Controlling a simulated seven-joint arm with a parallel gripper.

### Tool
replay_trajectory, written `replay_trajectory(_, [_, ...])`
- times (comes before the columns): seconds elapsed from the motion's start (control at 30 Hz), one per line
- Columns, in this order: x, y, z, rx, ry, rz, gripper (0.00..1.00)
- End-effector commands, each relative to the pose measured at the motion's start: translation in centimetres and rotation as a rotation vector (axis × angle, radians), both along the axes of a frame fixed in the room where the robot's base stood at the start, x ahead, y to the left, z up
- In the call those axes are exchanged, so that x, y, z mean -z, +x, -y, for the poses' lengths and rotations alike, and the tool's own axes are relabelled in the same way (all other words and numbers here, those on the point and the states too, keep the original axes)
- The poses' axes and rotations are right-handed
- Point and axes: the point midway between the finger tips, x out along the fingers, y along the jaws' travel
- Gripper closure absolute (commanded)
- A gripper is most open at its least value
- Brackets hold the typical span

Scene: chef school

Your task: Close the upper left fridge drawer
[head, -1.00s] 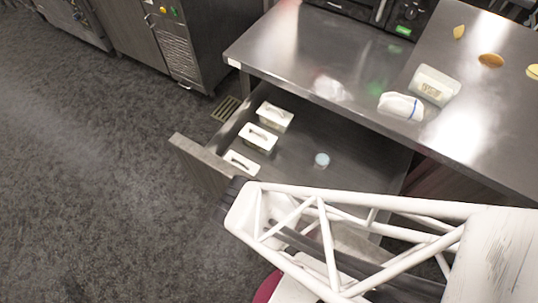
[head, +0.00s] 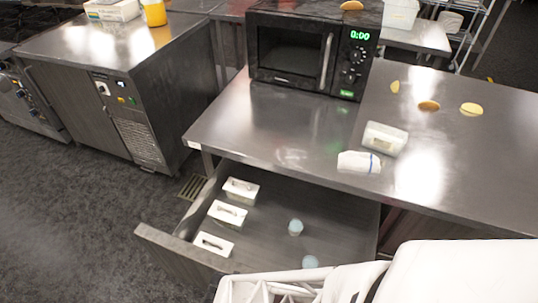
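The fridge drawer (head: 300,197) under the steel counter stands pulled out. Its front panel (head: 172,252) is at the lower left of the head view, well away from the counter edge. Inside are white containers (head: 228,214) along the left side and two small blue-topped cups (head: 295,228). My white arm crosses the bottom right, over the near part of the drawer. My gripper is not visible, so I cannot tell whether it touches the drawer front.
The steel counter (head: 240,130) holds a microwave (head: 315,50), a white box (head: 386,138), a white packet (head: 360,162) and yellow and orange pieces (head: 428,106). A steel cabinet (head: 140,130) stands at left. Dark floor (head: 60,210) left of the drawer is clear.

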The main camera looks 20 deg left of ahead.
Motion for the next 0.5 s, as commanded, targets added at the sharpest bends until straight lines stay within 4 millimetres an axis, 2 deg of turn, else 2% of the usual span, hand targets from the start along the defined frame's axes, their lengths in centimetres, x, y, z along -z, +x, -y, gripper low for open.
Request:
replay_trajectory(0.1, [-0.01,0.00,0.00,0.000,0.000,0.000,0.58])
replay_trajectory(0.37, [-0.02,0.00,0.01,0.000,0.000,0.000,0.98])
replay_trajectory(0.5, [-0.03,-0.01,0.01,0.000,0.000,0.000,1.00])
